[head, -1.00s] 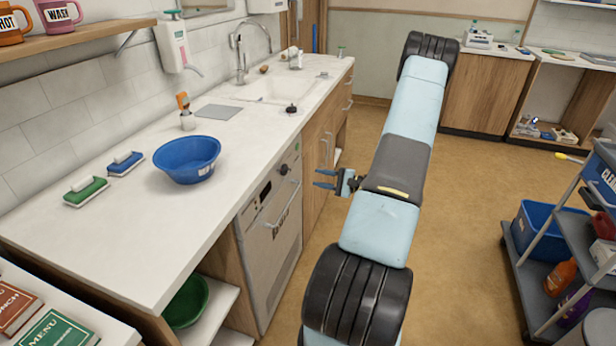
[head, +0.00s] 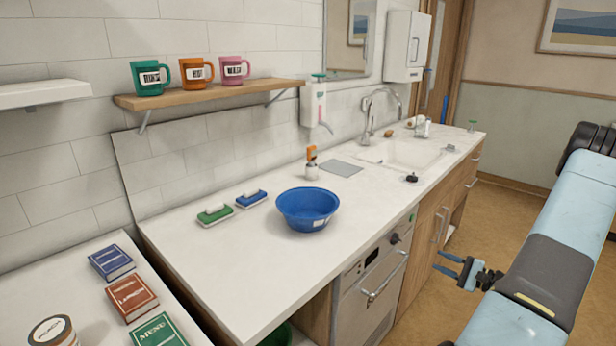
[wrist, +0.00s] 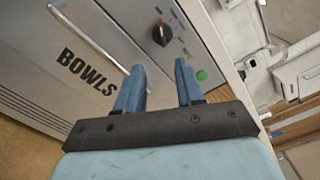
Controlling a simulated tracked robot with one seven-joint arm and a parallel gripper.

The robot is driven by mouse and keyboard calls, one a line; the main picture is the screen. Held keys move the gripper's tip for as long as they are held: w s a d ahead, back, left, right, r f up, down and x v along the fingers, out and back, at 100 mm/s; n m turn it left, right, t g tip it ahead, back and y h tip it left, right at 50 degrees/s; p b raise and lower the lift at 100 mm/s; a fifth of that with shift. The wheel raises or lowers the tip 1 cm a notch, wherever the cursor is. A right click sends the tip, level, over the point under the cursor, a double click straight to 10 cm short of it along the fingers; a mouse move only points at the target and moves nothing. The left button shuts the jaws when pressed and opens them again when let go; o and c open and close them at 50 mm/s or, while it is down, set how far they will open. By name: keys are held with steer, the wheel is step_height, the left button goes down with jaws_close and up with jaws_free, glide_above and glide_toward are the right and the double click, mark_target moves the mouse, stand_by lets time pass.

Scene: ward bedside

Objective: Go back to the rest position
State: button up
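My gripper (head: 452,264) is at the right in the head view, off the front of the counter and beside the dishwasher front. Its two blue fingers stand apart with nothing between them. In the wrist view my gripper (wrist: 158,88) shows the same gap, facing the dishwasher panel (wrist: 95,70) marked BOWLS, with a dark knob and a green button. My arm is folded along the right edge of the head view.
Three mugs stand on a wooden shelf (head: 210,93). Books lie at the lower left. Brown floor (head: 505,205) is open beyond the counter.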

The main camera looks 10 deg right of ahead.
steer(key=s+a+r+n+g, duration=0.3)
steer(key=a+r+n+g, duration=0.85)
steer(key=a+r, duration=1)
steer(key=s+a+r+n+t+h, duration=0.1)
steer(key=s+a+r+n+h, duration=0.1)
steer(key=s+a+r+h, duration=0.2)
steer(key=s+a+r+n+t+h, duration=0.2)
steer(key=s+a+r+h, duration=0.3)
steer(key=s+r, duration=0.6)
steer(key=shift+s+a+r+n+h, duration=0.3)
steer(key=shift+s+h, duration=0.7)
steer(key=shift+s, duration=1.05)
steer(key=shift+d+f, duration=0.1)
